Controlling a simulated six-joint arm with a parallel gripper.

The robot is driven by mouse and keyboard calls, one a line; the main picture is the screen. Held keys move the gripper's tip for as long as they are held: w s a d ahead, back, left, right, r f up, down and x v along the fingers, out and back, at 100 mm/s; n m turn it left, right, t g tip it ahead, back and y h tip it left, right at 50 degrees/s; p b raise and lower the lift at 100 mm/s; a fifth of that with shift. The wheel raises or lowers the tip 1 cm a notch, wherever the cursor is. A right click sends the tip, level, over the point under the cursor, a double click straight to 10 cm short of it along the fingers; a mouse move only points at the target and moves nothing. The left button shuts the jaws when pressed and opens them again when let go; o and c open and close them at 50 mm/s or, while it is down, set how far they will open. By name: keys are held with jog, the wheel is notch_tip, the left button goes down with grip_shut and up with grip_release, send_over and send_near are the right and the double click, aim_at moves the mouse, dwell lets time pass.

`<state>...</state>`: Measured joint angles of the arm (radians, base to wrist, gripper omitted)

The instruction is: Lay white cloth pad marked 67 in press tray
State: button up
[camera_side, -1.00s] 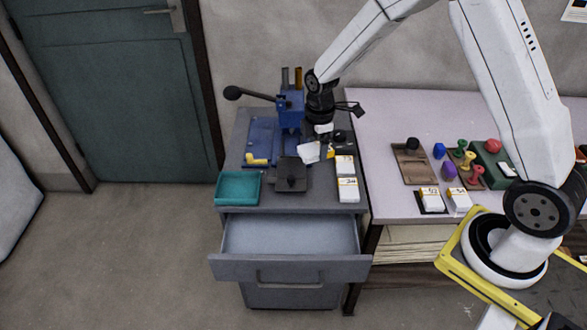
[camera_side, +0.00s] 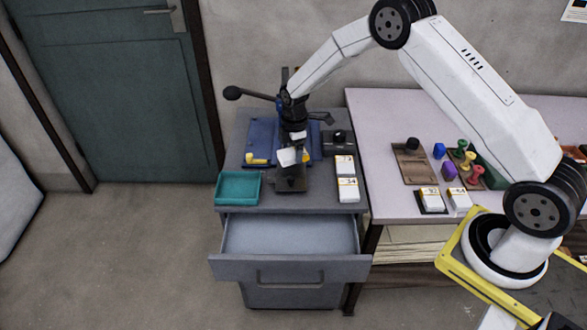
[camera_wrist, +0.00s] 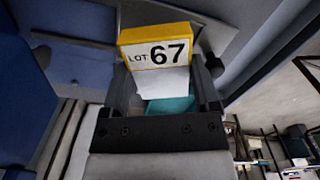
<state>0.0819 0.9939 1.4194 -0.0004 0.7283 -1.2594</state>
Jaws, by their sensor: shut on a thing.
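My gripper (camera_side: 293,148) is shut on the white cloth pad (camera_side: 287,157) and holds it above the cabinet top, in front of the blue press. In the wrist view the pad (camera_wrist: 165,84) sits between the two jaws, and its yellow-edged label (camera_wrist: 158,55) reads "LOT 67". The pad looks tilted in the side view. A dark square tray-like plate (camera_side: 281,186) lies just below and in front of the pad; my gripper and the pad hide part of it. I cannot tell whether the pad touches it.
The blue press (camera_side: 262,135) with its black-knobbed lever (camera_side: 232,93) stands behind. A teal tray (camera_side: 238,187) is at the left. More white pads (camera_side: 348,190) lie at the right. The drawer (camera_side: 290,236) below stands open. Stamps and pads occupy the table (camera_side: 375,130) at the right.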

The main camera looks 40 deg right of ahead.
aim_at(293, 151)
jog(key=shift+w+f, duration=0.1)
jog(key=shift+f, duration=0.05)
jog(key=shift+w+f, duration=0.2)
jog(key=shift+f, duration=1.55)
jog(key=shift+f, duration=0.1)
jog(key=o, duration=1.1)
notch_tip(293, 151, up, 12)
jog(key=shift+r, duration=0.15)
